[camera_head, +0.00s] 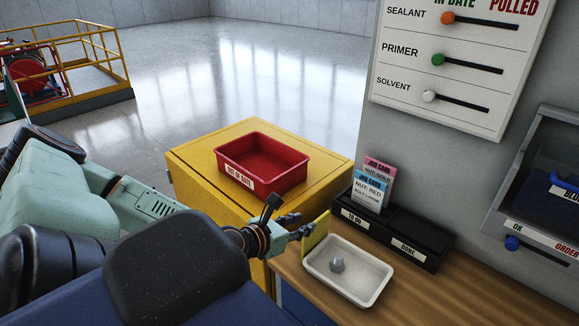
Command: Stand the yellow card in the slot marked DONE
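The yellow card (317,233) is upright at the fingertips of my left gripper (303,229), which looks shut on its left side. The card is over the left corner of a white tray, left of the black card rack (428,262). The rack's right compartment carries the DONE label (407,249) and looks empty. Its left compartment, marked TO DO (354,218), holds a light blue card (369,191) and a pink card (379,168). The far fingertip contact is partly hidden. My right gripper is not in view.
The white tray (378,292) on the wooden bench (440,305) holds a grey nut (337,262). A red bin (265,181) sits on a yellow cabinet (200,152). A slider board (455,75) and a parts bin (535,235) are on the wall at right.

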